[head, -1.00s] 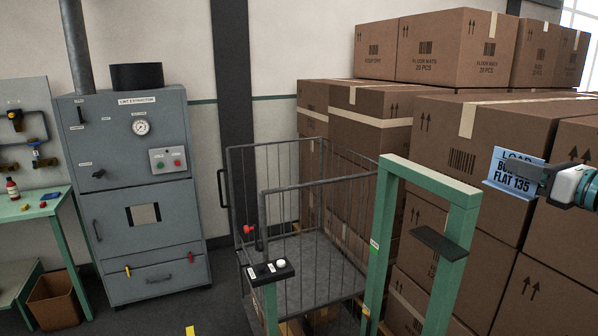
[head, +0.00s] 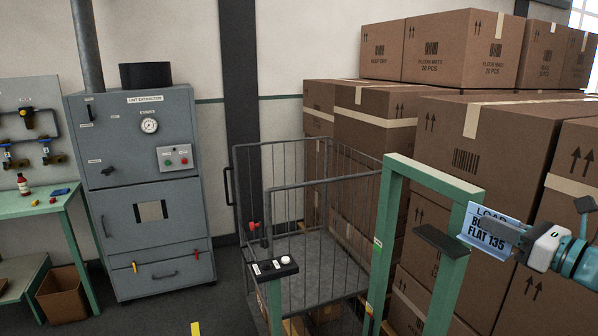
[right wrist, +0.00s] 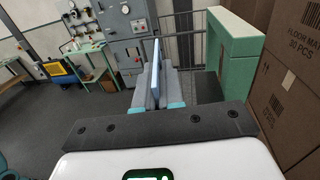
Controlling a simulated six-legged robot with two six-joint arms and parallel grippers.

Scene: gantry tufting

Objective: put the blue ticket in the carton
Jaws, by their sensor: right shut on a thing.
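The blue ticket (head: 483,236) is a light blue card with black print reading "LOAD" and "FLAT 135". My right gripper (head: 506,232) is shut on its right part, and the fingers cover some of the print. The ticket is held up in front of the stacked boxes, close to the green post. In the right wrist view the ticket (right wrist: 155,72) shows nearly edge-on between the fingers. My left gripper is not in view.
A green frame (head: 450,265) with a dark shelf stands just left of the ticket. A grey wire cage (head: 320,240) and a grey lint extractor cabinet (head: 150,235) stand between it and the carton. Stacked boxes (head: 490,150) fill the right. Dark floor shows at front left.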

